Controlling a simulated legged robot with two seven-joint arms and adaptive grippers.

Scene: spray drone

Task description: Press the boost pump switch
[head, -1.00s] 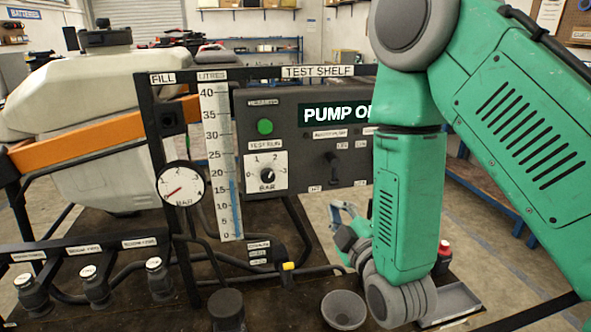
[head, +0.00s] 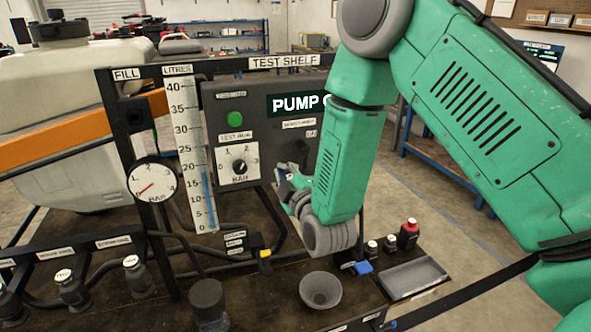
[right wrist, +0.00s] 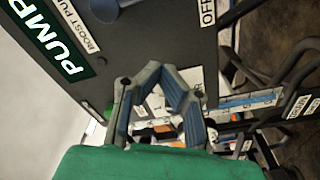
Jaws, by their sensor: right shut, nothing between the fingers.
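The dark test panel (head: 255,105) carries a green sign reading PUMP, its end covered by my right arm. The boost pump label (head: 298,124) shows at the arm's edge, and the switch below it is hidden in the head view. In the right wrist view the boost pump label (right wrist: 76,25) is at upper left, and a dark switch lever (right wrist: 115,7) is cut by the top edge, with an OFF label to its right. My right gripper (head: 283,170) is shut and empty, low beside the panel's pressure dial. Its fingertips (right wrist: 160,72) meet apart from the lever. My left gripper is out of view.
A green button (head: 235,119) and a dial (head: 239,165) are on the panel's left part. A litre scale and round gauge (head: 152,182) stand left of it. A grey funnel (head: 320,290), small bottles and a tray (head: 413,278) are on the bench below.

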